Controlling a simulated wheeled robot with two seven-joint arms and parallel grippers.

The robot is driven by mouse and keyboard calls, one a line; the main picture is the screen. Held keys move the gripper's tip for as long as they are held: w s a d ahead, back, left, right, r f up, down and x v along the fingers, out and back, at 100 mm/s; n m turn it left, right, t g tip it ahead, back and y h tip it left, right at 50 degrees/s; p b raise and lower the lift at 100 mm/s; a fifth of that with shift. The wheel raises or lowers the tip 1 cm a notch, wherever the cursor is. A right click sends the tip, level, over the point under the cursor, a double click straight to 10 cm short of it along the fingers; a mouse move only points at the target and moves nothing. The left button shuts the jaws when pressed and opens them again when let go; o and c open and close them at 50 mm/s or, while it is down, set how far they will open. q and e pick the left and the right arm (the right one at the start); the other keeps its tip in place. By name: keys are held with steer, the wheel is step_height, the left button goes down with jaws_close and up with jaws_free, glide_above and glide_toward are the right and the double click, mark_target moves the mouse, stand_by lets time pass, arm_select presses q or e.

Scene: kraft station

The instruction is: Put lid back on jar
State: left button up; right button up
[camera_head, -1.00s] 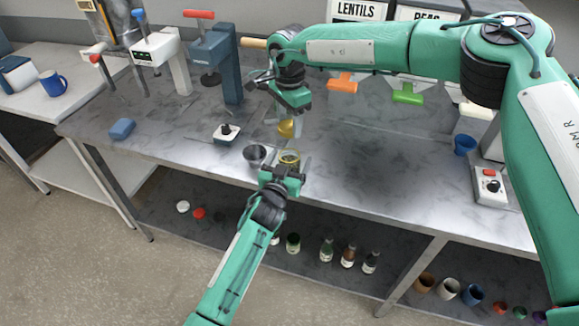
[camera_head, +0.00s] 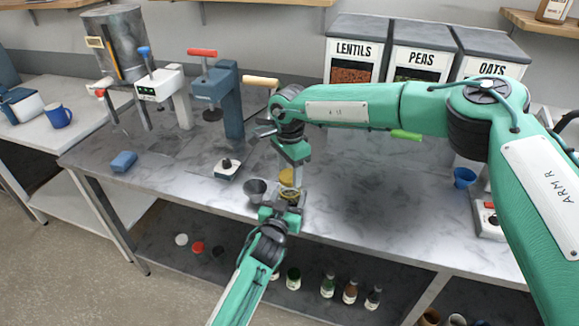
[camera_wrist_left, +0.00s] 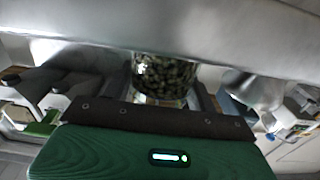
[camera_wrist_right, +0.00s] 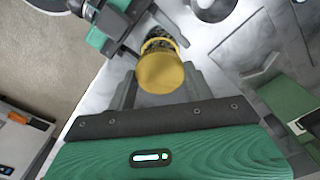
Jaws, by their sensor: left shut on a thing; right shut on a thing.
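The jar (camera_head: 291,195) is a small clear jar with dark green contents, near the table's front edge. It also shows in the left wrist view (camera_wrist_left: 163,78). My left gripper (camera_head: 282,208) is shut on it from the front, one finger on each side. The yellow lid (camera_head: 287,178) is held by my right gripper (camera_head: 292,164), which points down above the jar. In the right wrist view the lid (camera_wrist_right: 160,74) sits between the fingers, with the jar (camera_wrist_right: 157,44) partly hidden behind it. I cannot tell whether lid and jar touch.
A grey metal cup (camera_head: 255,189) stands close left of the jar. Upright presses (camera_head: 225,100) stand at the back. The tabletop right of the jar (camera_head: 370,190) is clear.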

mark_target(290, 175)
steer(key=shift+f, duration=0.25)
stand_by(0.3)
steer(key=shift+f, duration=0.8)
steer(key=shift+f, duration=0.55)
